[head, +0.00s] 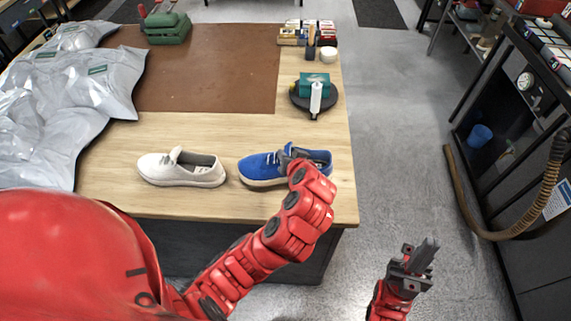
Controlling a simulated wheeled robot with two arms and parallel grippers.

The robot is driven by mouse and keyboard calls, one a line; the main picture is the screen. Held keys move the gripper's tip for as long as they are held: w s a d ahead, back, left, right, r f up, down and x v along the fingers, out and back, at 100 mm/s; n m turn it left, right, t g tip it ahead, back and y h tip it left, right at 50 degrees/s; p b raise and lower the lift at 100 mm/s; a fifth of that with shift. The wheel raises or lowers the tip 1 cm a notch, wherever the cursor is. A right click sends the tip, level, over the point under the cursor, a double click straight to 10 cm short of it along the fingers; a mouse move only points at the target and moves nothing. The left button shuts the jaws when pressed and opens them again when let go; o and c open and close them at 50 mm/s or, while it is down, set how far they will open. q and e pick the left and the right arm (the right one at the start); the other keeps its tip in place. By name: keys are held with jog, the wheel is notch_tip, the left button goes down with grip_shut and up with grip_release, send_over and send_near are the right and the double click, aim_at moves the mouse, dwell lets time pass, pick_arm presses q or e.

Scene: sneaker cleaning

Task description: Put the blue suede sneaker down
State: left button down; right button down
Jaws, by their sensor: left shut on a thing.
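The blue suede sneaker (257,168) is at the front right of the wooden table, toe to the left, level. My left gripper (290,155) is shut on its upper near the opening, and my red wrist hides part of the heel side. The sole is at or just above the tabletop; I cannot tell if it touches. A white sneaker (182,171) stands on the table to its left, apart from it. My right gripper (425,254) is off the table's right side over the floor, with no sneaker in it; its finger gap is unclear.
The wooden table (215,206) has a brown mat (215,75) at the back. Grey plastic bags (75,85) cover its left side. A dark round stand (327,103) with a white bottle (315,100) and green box is at the right edge. Bare wood lies around the sneakers.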

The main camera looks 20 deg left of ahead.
pick_arm(q)
jog(key=shift+w+a+f, duration=0.1)
jog(key=shift+w+a, duration=0.2)
jog(key=shift+w+f+p, duration=0.1)
jog(key=shift+p, duration=0.2)
notch_tip(320, 180, down, 2)
jog(key=shift+a+f+p, duration=0.1)
jog(key=shift+f+p, duration=0.1)
jog(key=shift+p, duration=0.65)
jog(key=shift+f, duration=0.35)
jog(key=c, duration=0.7)
grip_release()
jog(key=shift+o, duration=0.2)
